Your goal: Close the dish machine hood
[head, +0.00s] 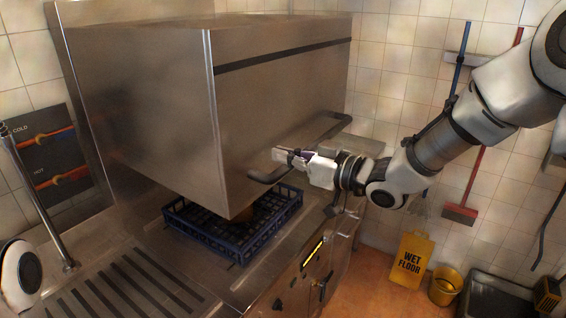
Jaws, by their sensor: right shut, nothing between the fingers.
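The dish machine hood (280,105) is a large steel box with a dark stripe. Its lower edge is above the counter, with a gap over a blue dish rack (234,248). A dark bar handle (325,137) runs along the lower front of the hood. My right gripper (281,155) is shut with nothing between its fingers, at the handle's near part; I cannot tell if it touches the bar. The rack's contents are mostly hidden under the hood. Only a rounded white part of my left arm shows at the lower left; its gripper is out of view.
A ribbed steel drainboard (130,290) and a tap pipe (40,200) are at the left. A yellow wet floor sign (411,258) and a yellow bucket (446,287) stand on the floor at the right. Mops and brooms hang on the tiled wall.

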